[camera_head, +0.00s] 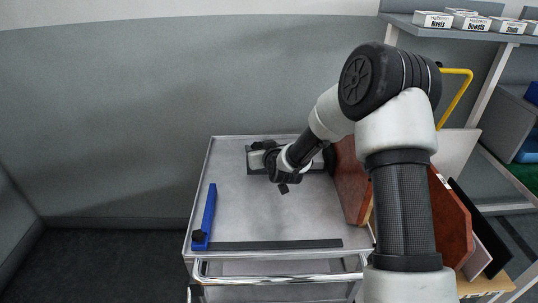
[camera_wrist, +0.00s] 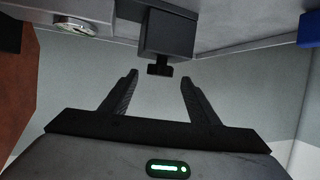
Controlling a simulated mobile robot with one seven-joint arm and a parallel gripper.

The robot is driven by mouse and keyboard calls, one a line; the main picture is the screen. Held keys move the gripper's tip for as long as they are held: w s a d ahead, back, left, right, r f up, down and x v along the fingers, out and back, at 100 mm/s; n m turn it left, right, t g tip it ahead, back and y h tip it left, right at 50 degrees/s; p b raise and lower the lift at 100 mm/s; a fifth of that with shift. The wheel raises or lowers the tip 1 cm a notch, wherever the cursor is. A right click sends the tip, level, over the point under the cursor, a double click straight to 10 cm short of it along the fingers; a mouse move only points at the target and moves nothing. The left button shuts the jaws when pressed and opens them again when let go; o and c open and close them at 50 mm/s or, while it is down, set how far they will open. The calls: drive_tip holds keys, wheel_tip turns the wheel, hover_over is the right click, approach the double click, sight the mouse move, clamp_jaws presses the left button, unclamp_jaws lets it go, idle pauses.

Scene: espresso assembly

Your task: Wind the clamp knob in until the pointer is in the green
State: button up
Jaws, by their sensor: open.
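In the wrist view a small black knob (camera_wrist: 160,70) sticks out of a dark block (camera_wrist: 166,36). The knob lies ahead of my open gripper (camera_wrist: 159,78), roughly centred in the gap between the fingertips, with clear space on both sides. I cannot tell whether the fingertips have reached its depth. A round silver-rimmed dial (camera_wrist: 76,28) sits at the upper left; its pointer and green zone cannot be made out. In the head view my gripper (camera_head: 284,187) is over the back of the trolley top, by a grey fixture (camera_head: 256,161), and the knob cannot be picked out.
A blue bar (camera_head: 209,208) lies along the left side of the trolley top (camera_head: 235,210). A dark strip (camera_head: 285,244) lies along the front edge. Red-brown boards (camera_head: 352,180) stand at the right, close to my arm. The middle of the top is clear.

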drive_tip(key=v, duration=1.4)
drive_tip(key=shift+s+p, duration=0.35)
drive_tip(key=shift+p, duration=0.1)
drive_tip(key=shift+d+r, duration=0.15)
drive_tip(key=shift+r, duration=0.05)
drive_tip(key=s+d+r+g+h, duration=0.35)
drive_tip(key=s+d+r, duration=0.45)
drive_tip(key=s+r, duration=0.3)
drive_tip(key=s+d+r+m+g+p, duration=0.1)
drive_tip(key=s+r+m+g, duration=0.1)
drive_tip(key=s, duration=0.8)
drive_tip(key=s+d+r+m+g, duration=0.1)
drive_tip(key=s+d+r+g, duration=0.1)
drive_tip(key=s, duration=0.8)
wheel_tip(320, 180, up, 15)
drive_tip(key=p, duration=1.4)
drive_tip(key=shift+w+f+p, duration=0.2)
drive_tip(key=shift+w+p, duration=0.1)
drive_tip(key=shift+w, duration=0.1)
